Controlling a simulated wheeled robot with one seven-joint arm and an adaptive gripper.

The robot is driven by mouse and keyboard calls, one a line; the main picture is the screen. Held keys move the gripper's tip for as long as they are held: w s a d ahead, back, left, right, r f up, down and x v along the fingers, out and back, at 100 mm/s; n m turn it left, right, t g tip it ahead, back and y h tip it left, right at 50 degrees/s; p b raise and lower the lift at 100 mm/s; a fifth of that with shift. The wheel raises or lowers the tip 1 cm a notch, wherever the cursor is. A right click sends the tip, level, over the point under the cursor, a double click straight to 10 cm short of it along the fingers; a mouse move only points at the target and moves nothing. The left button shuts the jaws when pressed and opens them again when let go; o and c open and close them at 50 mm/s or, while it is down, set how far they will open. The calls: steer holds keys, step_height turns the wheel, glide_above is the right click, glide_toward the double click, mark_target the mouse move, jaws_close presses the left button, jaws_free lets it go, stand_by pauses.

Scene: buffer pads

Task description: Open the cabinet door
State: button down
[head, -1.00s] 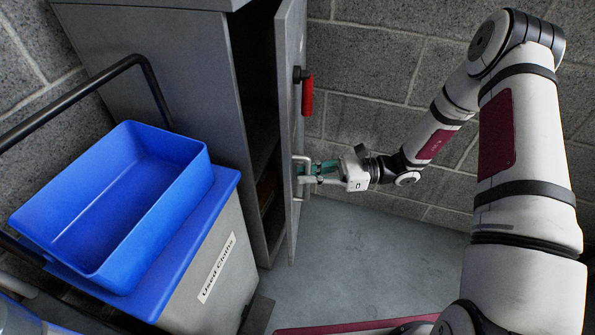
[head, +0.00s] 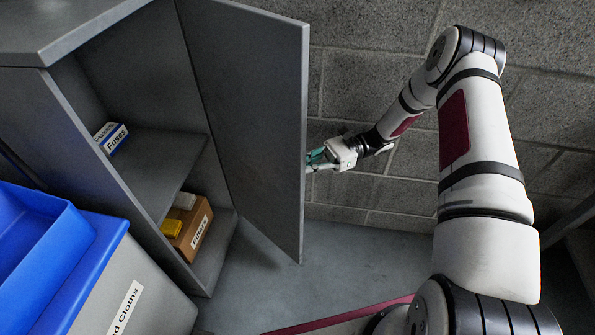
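The grey cabinet (head: 62,38) stands at the left of the head view, with its inside showing. Its door (head: 250,110) stands wide open, hinged at the back side of the opening, with its inner face towards me. My gripper (head: 316,160) is at the door's free edge, on its outer side. The handle is hidden behind the door, and so are the fingertips in part, so I cannot see whether the fingers close on it.
A fuse box (head: 113,138) lies on the cabinet's shelf (head: 150,165). A cardboard box (head: 192,232) of small items is at the bottom. A block wall (head: 375,60) is behind my arm.

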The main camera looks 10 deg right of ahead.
steer(key=shift+w+d, duration=0.7)
steer(key=shift+d, duration=0.25)
steer(key=c, duration=1.7)
jaws_free()
steer(key=shift+o, duration=0.2)
